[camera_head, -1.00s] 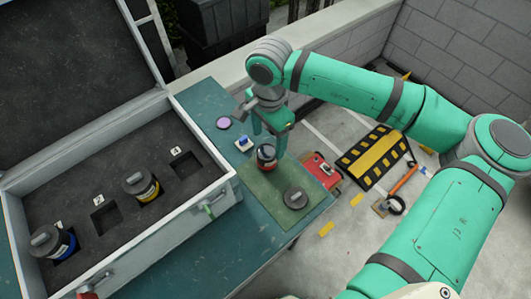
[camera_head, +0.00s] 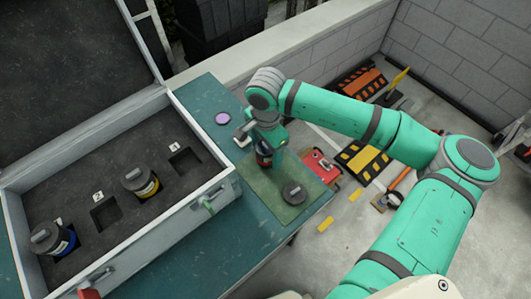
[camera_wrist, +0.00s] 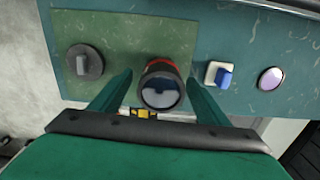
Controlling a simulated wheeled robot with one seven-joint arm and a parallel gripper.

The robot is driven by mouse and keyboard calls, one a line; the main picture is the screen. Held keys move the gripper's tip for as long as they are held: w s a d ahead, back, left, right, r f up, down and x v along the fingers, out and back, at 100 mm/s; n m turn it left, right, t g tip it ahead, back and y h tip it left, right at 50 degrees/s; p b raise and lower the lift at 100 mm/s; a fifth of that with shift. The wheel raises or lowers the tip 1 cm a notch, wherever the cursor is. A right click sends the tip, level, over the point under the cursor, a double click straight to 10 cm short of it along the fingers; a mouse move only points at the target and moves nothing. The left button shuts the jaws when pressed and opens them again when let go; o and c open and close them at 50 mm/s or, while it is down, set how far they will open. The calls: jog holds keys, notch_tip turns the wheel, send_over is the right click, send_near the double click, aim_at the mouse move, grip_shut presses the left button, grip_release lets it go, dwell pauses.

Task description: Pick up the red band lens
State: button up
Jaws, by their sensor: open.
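The red band lens (camera_head: 264,159) stands upright on the green mat (camera_head: 262,189) on the teal table. In the head view my gripper (camera_head: 267,160) reaches down over it and hides much of it. In the wrist view the lens (camera_wrist: 161,88) shows its dark glass top and red band. It lies between my two open fingers (camera_wrist: 160,95), with a gap visible on each side. I cannot tell exactly how far down the fingertips reach along it.
A dark round cap (camera_head: 294,193) lies on the mat. A blue-and-white block (camera_wrist: 219,74) and a purple disc (camera_head: 222,118) lie beside the mat. The open case (camera_head: 226,190) at left holds a blue-band lens (camera_head: 54,240) and a yellow-band lens (camera_head: 141,182); two slots are empty.

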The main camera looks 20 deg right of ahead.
jog(key=c, duration=1.6)
jog(key=shift+w+r, duration=0.1)
